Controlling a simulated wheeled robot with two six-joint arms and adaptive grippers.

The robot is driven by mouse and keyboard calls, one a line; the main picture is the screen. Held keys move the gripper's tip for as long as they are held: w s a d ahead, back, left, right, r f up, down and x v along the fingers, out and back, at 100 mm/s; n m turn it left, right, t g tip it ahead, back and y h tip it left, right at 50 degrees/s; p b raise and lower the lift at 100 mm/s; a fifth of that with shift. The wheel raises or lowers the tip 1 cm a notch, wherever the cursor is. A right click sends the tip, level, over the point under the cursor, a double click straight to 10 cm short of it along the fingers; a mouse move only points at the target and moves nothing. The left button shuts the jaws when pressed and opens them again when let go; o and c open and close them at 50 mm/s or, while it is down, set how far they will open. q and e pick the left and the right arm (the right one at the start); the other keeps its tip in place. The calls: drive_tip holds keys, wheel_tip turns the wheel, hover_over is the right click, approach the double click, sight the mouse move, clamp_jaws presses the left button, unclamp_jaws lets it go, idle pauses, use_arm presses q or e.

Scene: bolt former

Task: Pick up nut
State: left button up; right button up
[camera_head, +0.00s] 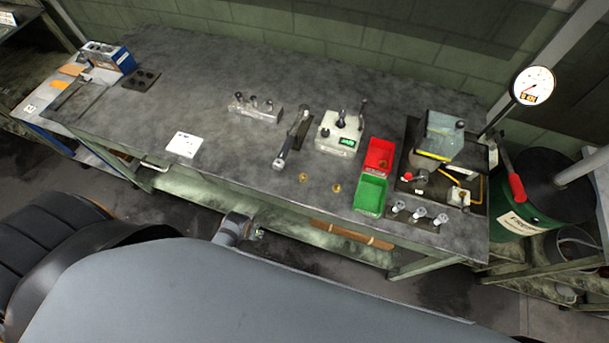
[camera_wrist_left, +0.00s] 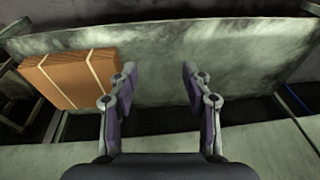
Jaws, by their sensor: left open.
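Two small brass-coloured pieces that look like nuts lie on the grey workbench (camera_head: 225,165), one (camera_head: 303,177) to the left and one (camera_head: 336,187) to the right, near the front edge. My left gripper (camera_wrist_left: 158,72) is open in the left wrist view, with nothing between its fingers. It faces the shelf under the bench, and no nut shows there. In the head view, part of my left arm (camera_head: 235,229) shows in front of the bench; its fingers are not clear. My right gripper is not in view.
A red bin (camera_head: 379,155) and a green bin (camera_head: 370,193) stand right of the nuts. A white device (camera_head: 339,133) and a dark clamp-like tool (camera_head: 294,138) stand behind them. A brown box (camera_wrist_left: 75,77) lies on the lower shelf (camera_wrist_left: 160,40). The bench's middle left is mostly clear.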

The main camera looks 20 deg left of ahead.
use_arm(q)
drive_tip(key=w+d+r+n+p, duration=0.2)
drive_tip(key=w+r, duration=0.2)
drive_tip(key=r, duration=0.9)
drive_tip(key=w+d+r+n+p, duration=0.1)
drive_tip(key=w+r+n+p, duration=0.15)
drive_tip(key=r, duration=0.95)
drive_tip(key=w+d+r+n+h, duration=0.1)
drive_tip(key=w+d+r+n, duration=0.2)
drive_tip(key=w+n, duration=0.15)
drive_tip(key=n+g+h+p, duration=0.2)
drive_tip(key=n+g, duration=0.1)
drive_tip(key=n, duration=0.6)
hover_over(302, 178)
drive_tip(key=f, duration=0.2)
drive_tip(key=shift+a+f, duration=0.3)
drive_tip(key=shift+a, duration=0.05)
drive_tip(key=shift+d+f, duration=0.1)
drive_tip(key=shift+f, duration=0.4)
drive_tip(key=f+p, duration=0.1)
drive_tip(key=f, duration=0.3)
drive_tip(key=shift+d+f+p, duration=0.1)
drive_tip(key=shift+d+p, duration=0.1)
drive_tip(key=shift+p, duration=0.1)
drive_tip(key=shift+f, duration=0.5)
clamp_jaws()
